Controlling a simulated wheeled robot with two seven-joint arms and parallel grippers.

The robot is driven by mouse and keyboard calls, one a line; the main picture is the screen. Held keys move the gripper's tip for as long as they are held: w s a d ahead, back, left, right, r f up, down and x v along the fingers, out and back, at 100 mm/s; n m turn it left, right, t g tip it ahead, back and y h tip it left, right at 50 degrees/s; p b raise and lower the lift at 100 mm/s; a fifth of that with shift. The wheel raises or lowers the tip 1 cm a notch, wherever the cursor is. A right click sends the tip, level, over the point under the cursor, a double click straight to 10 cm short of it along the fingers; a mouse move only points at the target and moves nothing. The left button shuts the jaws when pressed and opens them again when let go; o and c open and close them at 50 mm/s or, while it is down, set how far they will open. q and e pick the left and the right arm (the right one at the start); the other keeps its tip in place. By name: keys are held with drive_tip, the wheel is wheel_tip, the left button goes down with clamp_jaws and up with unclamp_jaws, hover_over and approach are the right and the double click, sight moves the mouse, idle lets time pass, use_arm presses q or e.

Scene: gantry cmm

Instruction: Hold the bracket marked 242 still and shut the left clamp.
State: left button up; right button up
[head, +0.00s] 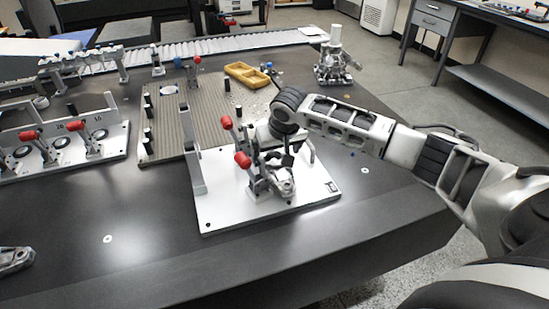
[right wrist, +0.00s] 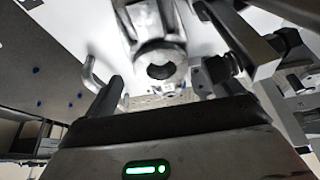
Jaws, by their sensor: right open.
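A grey cast bracket (head: 286,184) sits on a light metal fixture plate (head: 235,214) in the head view. The right wrist view shows the bracket's round bored end (right wrist: 160,66) close up. No number is readable on it. Two clamps with red handles stand beside it: a nearer one (head: 243,160) and a farther one (head: 227,123), both handles raised. My right gripper (head: 287,158) is at the bracket, partly hidden by clamp parts. In the right wrist view my right gripper (right wrist: 163,88) is open, with fingers apart on either side of the bracket.
A tall post (head: 191,150) rises at the plate's left edge. Another fixture with several red-handled clamps (head: 75,150) stands left. A ribbed plate (head: 165,125) and yellow tray (head: 246,75) lie behind. Another grey part (head: 14,260) lies front left.

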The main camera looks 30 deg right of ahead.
sight(273, 160)
drive_tip(key=x, duration=0.3)
drive_tip(key=shift+w+f, duration=0.15)
drive_tip(key=shift+f, duration=0.1)
